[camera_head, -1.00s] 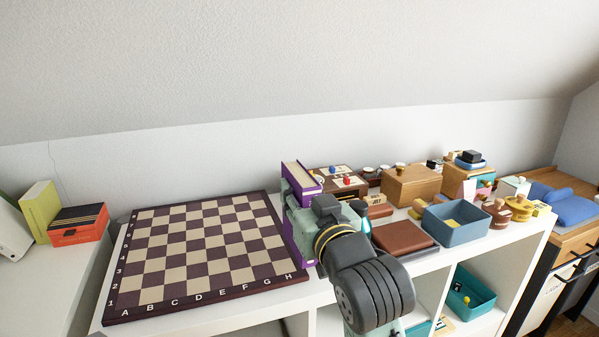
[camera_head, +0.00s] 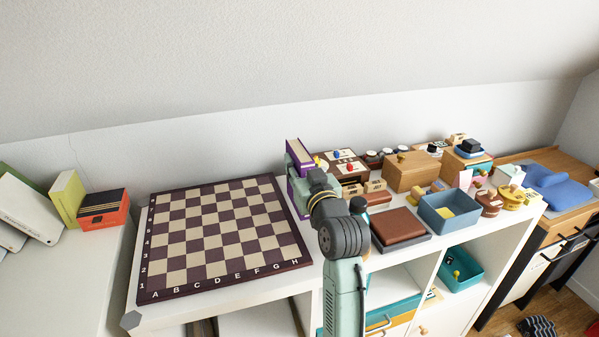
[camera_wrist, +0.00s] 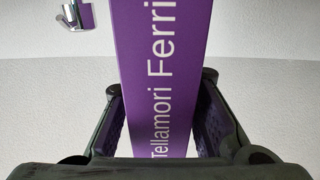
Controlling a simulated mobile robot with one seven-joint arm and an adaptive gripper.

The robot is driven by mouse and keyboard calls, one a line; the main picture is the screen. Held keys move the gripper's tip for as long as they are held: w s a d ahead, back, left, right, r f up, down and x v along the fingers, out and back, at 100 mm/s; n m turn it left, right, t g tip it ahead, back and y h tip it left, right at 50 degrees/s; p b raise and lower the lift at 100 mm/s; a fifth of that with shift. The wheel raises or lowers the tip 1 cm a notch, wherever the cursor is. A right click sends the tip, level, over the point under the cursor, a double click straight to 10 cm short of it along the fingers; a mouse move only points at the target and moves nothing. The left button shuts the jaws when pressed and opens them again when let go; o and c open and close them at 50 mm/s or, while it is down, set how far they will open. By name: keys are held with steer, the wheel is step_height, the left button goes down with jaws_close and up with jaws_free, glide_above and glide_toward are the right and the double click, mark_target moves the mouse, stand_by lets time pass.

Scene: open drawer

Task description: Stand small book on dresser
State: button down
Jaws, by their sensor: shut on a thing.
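The small purple book (camera_head: 300,152) stands upright at the right edge of the chessboard in the head view, partly hidden by my gripper (camera_head: 303,178). My gripper is shut on the book. In the wrist view the book's purple spine (camera_wrist: 160,70), with white lettering, runs between my two gripper fingers (camera_wrist: 160,118), one on each side. The white dresser top (camera_head: 215,302) lies below. Whether the book's lower edge touches it is hidden.
A chessboard (camera_head: 220,235) lies left of the book. A brown box (camera_head: 398,226), a blue bin (camera_head: 449,212), a wooden box (camera_head: 410,172) and several small items crowd the right. Other books (camera_head: 67,197) stand on the white surface at far left.

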steer(key=shift+w+f+p, duration=0.2)
steer(key=shift+f+p, duration=0.2)
steer(key=shift+f, duration=1.3)
steer(key=shift+f, duration=0.1)
steer(key=shift+f, duration=0.15)
steer(key=c, duration=1.3)
jaws_free()
